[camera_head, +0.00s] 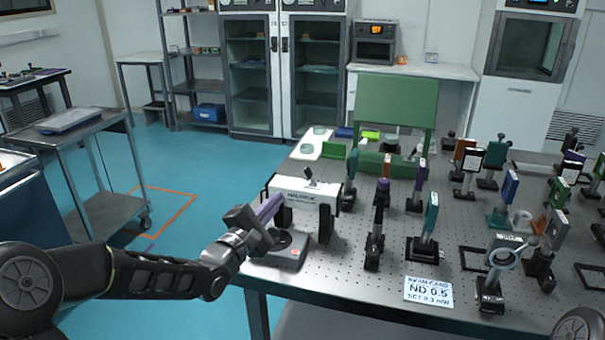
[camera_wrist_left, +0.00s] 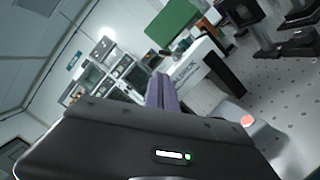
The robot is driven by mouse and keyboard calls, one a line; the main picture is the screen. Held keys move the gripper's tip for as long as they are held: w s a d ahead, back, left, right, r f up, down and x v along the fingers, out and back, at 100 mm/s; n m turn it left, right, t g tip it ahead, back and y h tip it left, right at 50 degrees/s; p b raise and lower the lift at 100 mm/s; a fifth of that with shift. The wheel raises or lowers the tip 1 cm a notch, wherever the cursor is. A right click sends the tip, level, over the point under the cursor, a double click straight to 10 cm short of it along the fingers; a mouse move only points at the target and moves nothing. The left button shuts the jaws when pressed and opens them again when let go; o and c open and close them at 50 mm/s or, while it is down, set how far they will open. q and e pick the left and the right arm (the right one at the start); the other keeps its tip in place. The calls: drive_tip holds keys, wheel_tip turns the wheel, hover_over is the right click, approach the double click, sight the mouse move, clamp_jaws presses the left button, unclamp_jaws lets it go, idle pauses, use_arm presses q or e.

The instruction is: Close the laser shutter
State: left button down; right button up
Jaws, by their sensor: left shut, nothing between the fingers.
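The laser is a white box with a printed label (camera_head: 303,192) near the left end of the optical table, with dark brackets at its sides. It also shows in the wrist view (camera_wrist_left: 203,92). A small dark lever-like part (camera_head: 311,176) stands on its top; I cannot tell whether this is the shutter or how it is set. My left gripper (camera_head: 275,203) has purple fingers, shut and empty, at the laser's left front. The fingers also show in the wrist view (camera_wrist_left: 160,80), pointing toward the laser. I cannot tell whether they touch it. My right gripper is out of view.
A grey box with a red button (camera_head: 294,253) sits below my left gripper. Posts with optics (camera_head: 375,225) stand to the right. A card reading ND 0.5 (camera_head: 428,291) lies at the front edge. A green panel (camera_head: 396,100) stands behind.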

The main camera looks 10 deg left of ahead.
sight(305, 169)
use_arm(q)
drive_tip(key=shift+s+r, duration=0.1)
drive_tip(key=shift+s, duration=0.1)
drive_tip(key=p+x, duration=0.2)
drive_tip(key=x, duration=0.8)
drive_tip(key=shift+w+a, duration=0.1)
drive_tip(key=shift+r+m+b, duration=0.2)
drive_tip(key=shift+m+b, duration=0.35)
drive_tip(key=shift+m, duration=0.25)
idle(0.3)
drive_tip(key=shift+d+r+m+g+b, duration=0.25)
drive_tip(key=shift+m+b, duration=0.1)
drive_tip(key=shift+m, duration=0.25)
drive_tip(key=shift+d+r+m+g+b, duration=0.15)
drive_tip(key=shift+m+g+b, duration=0.15)
drive_tip(key=shift+m, duration=0.3)
drive_tip(key=m, duration=0.1)
drive_tip(key=d+m+b, duration=0.1)
drive_tip(key=m, duration=0.1)
drive_tip(key=m+g+b, duration=0.1)
drive_tip(key=shift+d+r, duration=0.25)
drive_tip(key=shift+r, duration=0.15)
drive_tip(key=shift+r+m, duration=0.1)
drive_tip(key=shift+m, duration=0.2)
